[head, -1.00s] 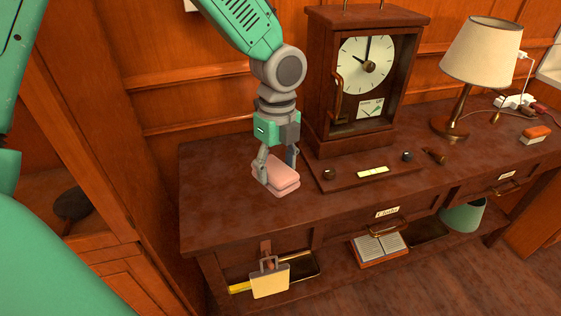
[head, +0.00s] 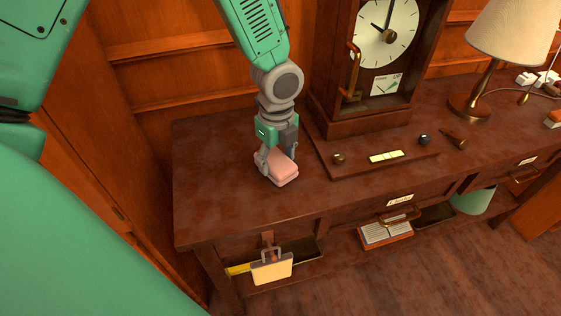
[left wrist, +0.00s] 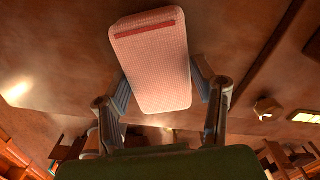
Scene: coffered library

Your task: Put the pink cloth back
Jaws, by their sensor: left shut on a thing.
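The pink cloth (head: 277,169) is a folded, rounded pad at the left part of the wooden desk top (head: 221,189). My left gripper (head: 276,157) points down and is shut on the cloth, with a finger on either side. In the left wrist view the cloth (left wrist: 152,62) sits between the two fingers and shows a woven texture and a red strip at one end. Whether its underside touches the desk is hard to tell. My right gripper is not in view.
A wooden clock case (head: 366,62) stands to the right of the gripper, with a low plinth (head: 373,156) carrying knobs in front. A lamp (head: 494,52) stands farther right. The desk's front left is bare.

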